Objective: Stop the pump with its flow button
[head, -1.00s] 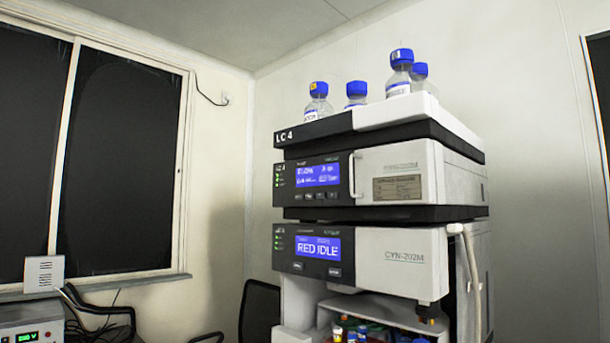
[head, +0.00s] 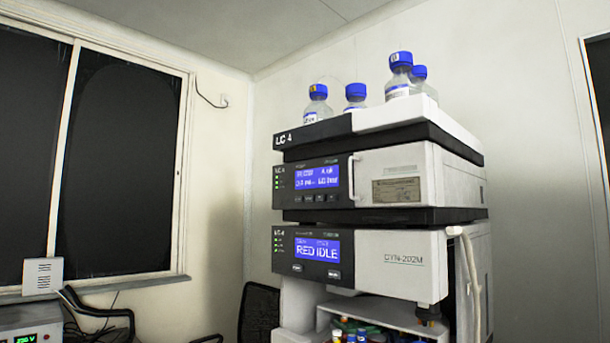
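The column stack marked LC 4 stands right of centre in the head view. Its upper module, seemingly the pump (head: 405,176), has a blue screen (head: 318,176) with small text I cannot read surely. A row of small dark buttons (head: 320,198) sits under that screen; their labels are too small to read. The lower module (head: 402,257) is marked CYN-202M, and its blue screen (head: 318,249) reads RED IDLE. Two small buttons (head: 297,268) (head: 333,274) sit below it. Neither of my grippers is in view.
Several blue-capped bottles (head: 400,75) stand on the white top tray (head: 425,113). Small vials (head: 350,334) show in the lower bay. A pale tube (head: 472,275) hangs at the right side. A dark chair (head: 258,312) is behind at left, and a bench instrument (head: 30,325) is at lower left.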

